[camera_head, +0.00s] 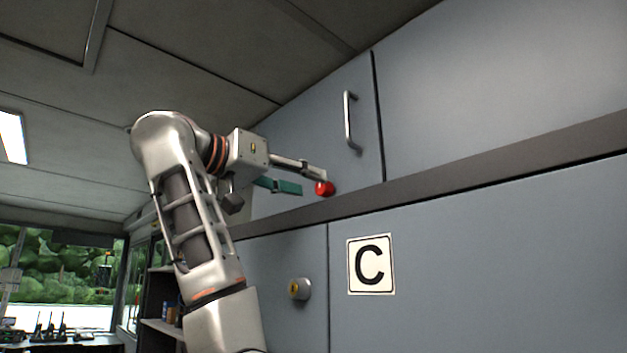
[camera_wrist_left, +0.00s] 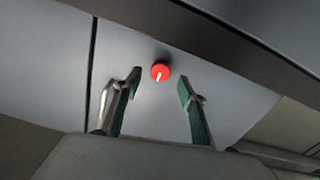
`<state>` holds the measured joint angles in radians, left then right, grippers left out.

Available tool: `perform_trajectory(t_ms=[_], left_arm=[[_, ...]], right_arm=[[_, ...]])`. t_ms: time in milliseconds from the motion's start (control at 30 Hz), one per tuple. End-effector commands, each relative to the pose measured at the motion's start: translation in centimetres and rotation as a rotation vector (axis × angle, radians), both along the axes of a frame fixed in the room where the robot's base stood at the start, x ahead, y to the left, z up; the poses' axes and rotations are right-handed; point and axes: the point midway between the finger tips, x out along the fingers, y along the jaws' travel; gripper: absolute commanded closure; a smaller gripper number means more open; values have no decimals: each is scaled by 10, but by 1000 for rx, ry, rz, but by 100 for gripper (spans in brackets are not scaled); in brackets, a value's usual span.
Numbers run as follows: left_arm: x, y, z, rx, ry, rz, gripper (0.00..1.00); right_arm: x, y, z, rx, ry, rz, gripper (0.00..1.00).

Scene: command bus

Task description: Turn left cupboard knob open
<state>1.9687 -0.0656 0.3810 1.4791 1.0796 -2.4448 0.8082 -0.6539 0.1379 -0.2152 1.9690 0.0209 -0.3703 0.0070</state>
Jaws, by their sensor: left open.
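The left cupboard knob is red and round (camera_head: 325,188), on the grey upper cupboard door (camera_head: 301,141). In the left wrist view the knob (camera_wrist_left: 160,71) has a white mark and sits just beyond and between my fingertips. My left gripper (camera_head: 309,182) is open, with its fingers pointing at the knob. In the left wrist view the two fingers of my left gripper (camera_wrist_left: 158,84) are spread on either side, with a gap to the knob. I cannot tell from the head view whether a finger touches it. My right gripper is not in view.
A metal bar handle (camera_head: 348,120) stands out from the upper door, above the knob. A dark ledge (camera_head: 433,181) runs below the upper doors. A lower panel has a round knob (camera_head: 299,289) and a "C" sign (camera_head: 371,264). The ceiling (camera_head: 215,45) is close above my arm.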

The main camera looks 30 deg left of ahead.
Motion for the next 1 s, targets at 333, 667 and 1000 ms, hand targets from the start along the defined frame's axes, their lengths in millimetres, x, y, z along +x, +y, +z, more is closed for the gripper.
perform_trajectory(t_ms=[333,667,1000], left_arm=[[30,-9,0,-1,1,2,59],[31,-10,0,0,-1,2,69],[31,-10,0,4,-2,2,97]], right_arm=[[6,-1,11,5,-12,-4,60],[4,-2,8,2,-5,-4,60],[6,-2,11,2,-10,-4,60]])
